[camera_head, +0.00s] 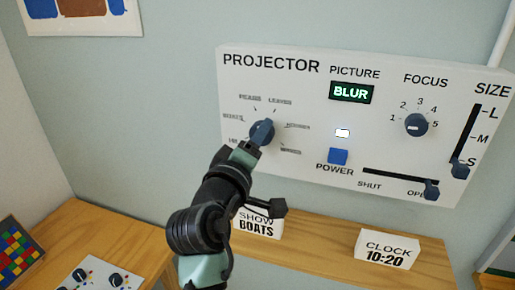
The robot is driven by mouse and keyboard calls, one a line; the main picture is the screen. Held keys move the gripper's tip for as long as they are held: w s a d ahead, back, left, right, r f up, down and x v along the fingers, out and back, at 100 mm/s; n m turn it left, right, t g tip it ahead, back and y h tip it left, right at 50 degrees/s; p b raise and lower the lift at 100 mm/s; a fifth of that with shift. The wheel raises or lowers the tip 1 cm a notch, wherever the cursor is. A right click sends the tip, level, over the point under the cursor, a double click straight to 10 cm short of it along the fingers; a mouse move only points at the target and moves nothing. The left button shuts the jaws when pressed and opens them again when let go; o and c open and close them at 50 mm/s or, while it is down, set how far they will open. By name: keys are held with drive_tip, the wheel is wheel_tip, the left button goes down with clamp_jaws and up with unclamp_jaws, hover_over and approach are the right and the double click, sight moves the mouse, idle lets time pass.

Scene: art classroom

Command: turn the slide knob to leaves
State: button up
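The slide knob (263,131) is a dark blue dial at the left of the white projector panel (310,120). Small blurred labels ring it; the LEAVES label (280,101) is above it, slightly right, and what looks like BOATS is on its left. The way its pointer faces is hard to tell. My gripper (254,144) reaches up from below, its tip at the knob's lower edge. It seems to touch the knob, but its fingers are too small and overlapped to show whether they are shut on it.
The picture screen (352,92) reads BLUR. A focus knob (415,125), blue power button (338,156), size slider (460,170) and shutter slider (431,189) are to the right. Below, a shelf holds a SHOW BOATS sign (257,225) and a clock (387,250) reading 10:20.

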drive_tip(key=shift+m+b, duration=2)
drive_tip(key=shift+m, duration=1.2)
drive_tip(key=o, duration=1.4)
drive_tip(key=b+v, duration=0.2)
drive_tip(key=v, duration=1.1)
